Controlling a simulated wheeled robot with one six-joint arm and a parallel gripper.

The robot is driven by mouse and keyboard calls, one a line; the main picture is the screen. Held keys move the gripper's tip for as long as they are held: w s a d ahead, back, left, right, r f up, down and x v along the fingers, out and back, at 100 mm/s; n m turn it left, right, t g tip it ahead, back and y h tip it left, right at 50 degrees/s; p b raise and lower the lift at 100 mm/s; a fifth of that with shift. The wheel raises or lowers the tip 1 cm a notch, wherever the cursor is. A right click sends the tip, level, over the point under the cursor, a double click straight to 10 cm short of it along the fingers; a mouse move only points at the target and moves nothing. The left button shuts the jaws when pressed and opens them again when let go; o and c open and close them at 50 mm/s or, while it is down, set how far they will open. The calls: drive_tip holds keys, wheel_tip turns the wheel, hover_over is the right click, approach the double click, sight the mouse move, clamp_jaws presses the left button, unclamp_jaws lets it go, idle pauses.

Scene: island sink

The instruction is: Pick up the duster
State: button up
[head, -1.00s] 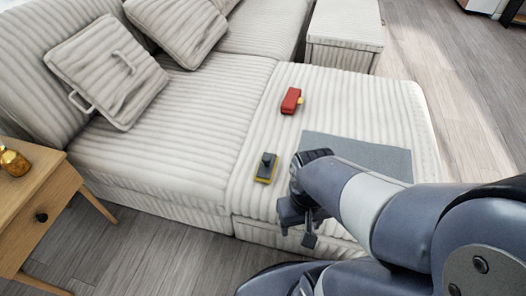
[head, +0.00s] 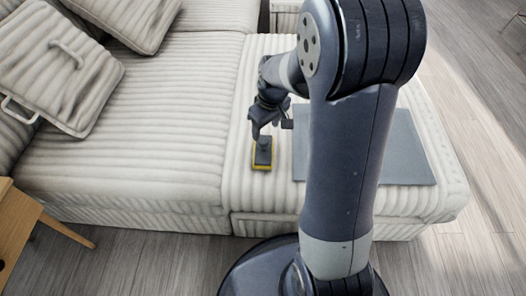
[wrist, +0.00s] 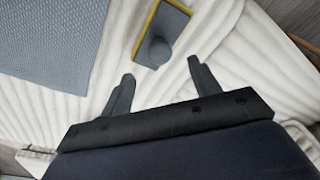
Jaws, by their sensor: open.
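The duster (head: 262,154) is a small dark grey block with a yellow edge and a round knob on top. It lies on the ribbed cream sofa seat, left of the grey mat. In the wrist view the duster (wrist: 162,35) is at the top middle, its knob facing me. My gripper (head: 262,131) is above the duster in the head view, pointing down. In the wrist view my gripper's two fingers (wrist: 160,75) are apart and empty, with the duster just beyond the gap between their tips. I see no contact.
A flat grey mat (head: 402,150) lies on the seat to the right of the duster. Cushions (head: 62,75) lean at the left of the sofa. A wooden side table (head: 22,222) stands at the lower left. Seat room left of the duster is clear.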

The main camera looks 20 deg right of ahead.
sight(264, 140)
drive_tip(key=f+b, duration=0.1)
drive_tip(key=f, duration=0.1)
drive_tip(key=f+b, duration=0.1)
drive_tip(key=f, duration=0.2)
drive_tip(key=w+f+b, duration=0.1)
drive_tip(key=f, duration=0.1)
drive_tip(key=shift+a+f, duration=0.25)
drive_tip(key=shift+a, duration=0.05)
drive_tip(key=shift+r, duration=0.1)
clamp_jaws()
